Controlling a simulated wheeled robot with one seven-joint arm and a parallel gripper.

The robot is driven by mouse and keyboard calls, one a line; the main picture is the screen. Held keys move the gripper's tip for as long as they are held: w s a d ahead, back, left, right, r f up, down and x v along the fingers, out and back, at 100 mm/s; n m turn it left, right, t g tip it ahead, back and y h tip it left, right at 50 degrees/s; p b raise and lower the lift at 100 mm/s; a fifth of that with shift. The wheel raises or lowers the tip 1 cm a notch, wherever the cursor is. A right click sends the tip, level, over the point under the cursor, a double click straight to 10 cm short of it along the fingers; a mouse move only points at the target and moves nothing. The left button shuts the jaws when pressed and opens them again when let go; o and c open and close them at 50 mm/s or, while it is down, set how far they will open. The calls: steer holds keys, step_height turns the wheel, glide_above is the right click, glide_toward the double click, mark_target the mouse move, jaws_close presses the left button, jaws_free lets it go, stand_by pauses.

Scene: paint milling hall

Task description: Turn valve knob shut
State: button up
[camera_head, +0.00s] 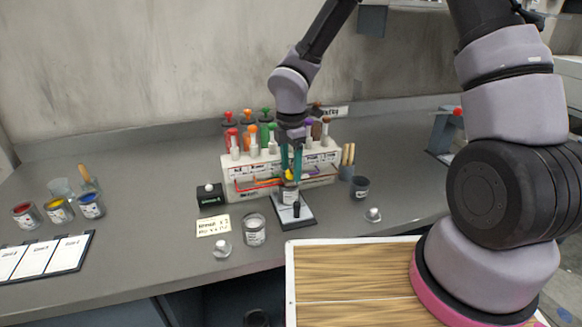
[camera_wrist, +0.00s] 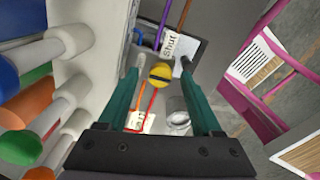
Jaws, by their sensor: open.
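The yellow valve knob (camera_wrist: 160,73) sits on the front of the white dispenser rack (camera_head: 236,178), and only a little of the knob (camera_head: 289,175) shows in the head view. My gripper (camera_head: 291,160) points down at it from above. In the wrist view my gripper (camera_wrist: 159,78) is open, with one teal finger on each side of the knob. I cannot tell whether either finger touches it. A "Shut" label (camera_wrist: 170,44) lies just beyond the knob, and a second label (camera_wrist: 140,121) is on the near side.
Colored bottles (camera_wrist: 26,115) stand along the rack close to my gripper. Paint cans (camera_head: 58,211) stand at far left.

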steer(key=shift+f, duration=0.1)
jaws_close()
steer(key=shift+m, duration=0.3)
steer(key=m, duration=1.3)
steer(key=shift+m, duration=2.1)
